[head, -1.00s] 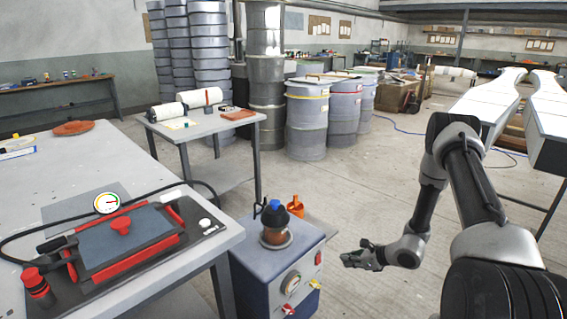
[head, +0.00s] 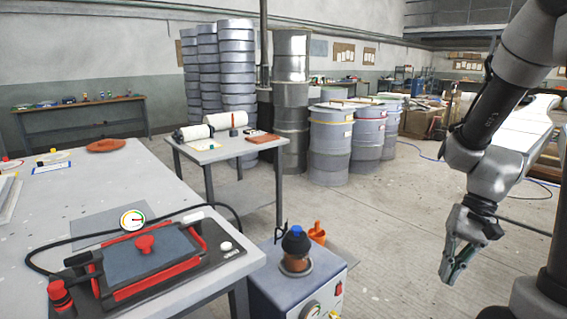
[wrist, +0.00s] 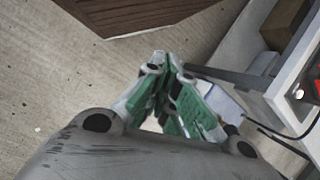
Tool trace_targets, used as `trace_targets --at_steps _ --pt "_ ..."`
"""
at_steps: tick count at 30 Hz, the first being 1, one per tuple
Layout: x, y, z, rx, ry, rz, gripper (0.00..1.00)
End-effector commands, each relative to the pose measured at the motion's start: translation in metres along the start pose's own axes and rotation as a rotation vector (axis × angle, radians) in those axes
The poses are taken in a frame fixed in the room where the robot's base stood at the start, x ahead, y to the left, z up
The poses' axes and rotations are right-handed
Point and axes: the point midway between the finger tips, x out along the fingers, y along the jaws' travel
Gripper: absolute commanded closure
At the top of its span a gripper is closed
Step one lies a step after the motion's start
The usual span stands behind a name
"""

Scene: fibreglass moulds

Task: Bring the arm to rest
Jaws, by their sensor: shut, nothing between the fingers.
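My gripper (head: 449,279) hangs at the right of the head view, its fingers pointing down over bare floor. It is shut and empty. In the wrist view my gripper (wrist: 163,60) shows its green-padded fingers meeting at the tips. My arm is folded upward at the right edge of the head view, and its upper part runs out of the frame.
A grey bench (head: 60,230) with a red-framed mould stands at the left. A blue-grey cart (head: 290,291) with a gauge stands left of my gripper. Drums (head: 331,150) stand farther back. White moulds (head: 515,125) are partly behind my arm. Open floor (head: 400,215) lies between.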

Motion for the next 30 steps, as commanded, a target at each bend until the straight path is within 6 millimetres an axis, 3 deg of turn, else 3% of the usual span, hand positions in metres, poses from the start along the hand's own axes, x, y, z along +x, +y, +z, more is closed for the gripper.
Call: trace_targets --at_steps 1,6,12,21,30 --pt "-0.018 0.004 0.011 -0.067 0.055 0.040 1.00" --pt "-0.067 0.019 0.042 -0.256 0.231 0.171 1.00" --pt "-0.111 0.023 0.077 -0.410 0.458 0.242 1.00" --pt "-0.143 0.007 0.106 -0.508 0.664 0.194 1.00" --pt "-0.144 0.006 0.107 -0.515 0.672 0.192 1.00"
